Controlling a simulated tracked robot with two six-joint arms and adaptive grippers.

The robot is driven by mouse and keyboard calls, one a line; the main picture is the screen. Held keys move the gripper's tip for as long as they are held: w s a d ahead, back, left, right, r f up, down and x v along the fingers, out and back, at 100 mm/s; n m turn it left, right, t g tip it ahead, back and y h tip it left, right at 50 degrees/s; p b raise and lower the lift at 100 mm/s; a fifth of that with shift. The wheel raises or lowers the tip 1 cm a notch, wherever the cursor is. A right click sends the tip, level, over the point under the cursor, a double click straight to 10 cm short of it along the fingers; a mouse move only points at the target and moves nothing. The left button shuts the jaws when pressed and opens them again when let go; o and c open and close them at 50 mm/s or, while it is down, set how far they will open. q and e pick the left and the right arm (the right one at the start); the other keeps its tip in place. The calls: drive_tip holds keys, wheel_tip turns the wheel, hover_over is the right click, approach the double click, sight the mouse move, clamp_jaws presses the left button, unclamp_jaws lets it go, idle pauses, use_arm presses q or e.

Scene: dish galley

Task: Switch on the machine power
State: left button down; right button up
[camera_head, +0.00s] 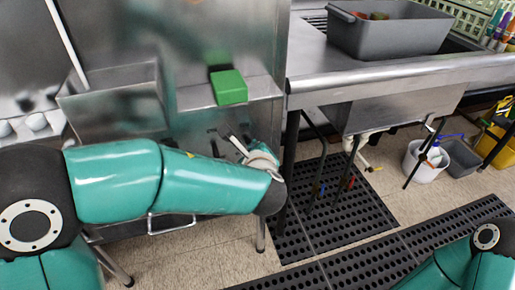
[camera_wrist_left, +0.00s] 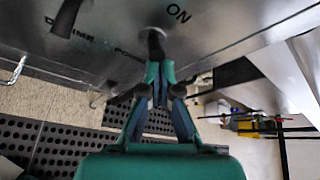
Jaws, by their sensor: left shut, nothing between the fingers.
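The steel machine front (camera_wrist_left: 110,25) fills the top of the left wrist view, with a printed ON label (camera_wrist_left: 179,13) and partly hidden lettering. A dark switch lever (camera_wrist_left: 155,42) stands below the label. My left gripper (camera_wrist_left: 157,68) is shut and empty, with its tips at the lever's lower end; I cannot tell if they touch. Another dark lever (camera_wrist_left: 67,17) is further left. In the head view my left gripper (camera_head: 232,142) is at the machine front (camera_head: 195,125), below a green block (camera_head: 228,87). My right gripper is out of view; only its arm shows.
A steel sink counter (camera_head: 400,68) with a grey tub (camera_head: 390,35) stands to the right. Black perforated mats (camera_head: 345,220) cover part of the floor. A white bucket (camera_head: 425,160) and a yellow bucket (camera_head: 497,147) stand at the right.

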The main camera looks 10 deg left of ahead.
use_arm(q)
drive_tip(key=shift+r, duration=0.1)
idle(0.3)
wheel_tip(320, 180, down, 4)
drive_tip(key=d+b, duration=0.3)
drive_tip(key=b, duration=0.1)
drive_tip(key=s+d+r+p, duration=0.1)
drive_tip(key=s+r+p, duration=0.2)
drive_tip(key=s+r, duration=0.4)
drive_tip(key=shift+s+d, duration=0.25)
drive_tip(key=shift+d, duration=0.1)
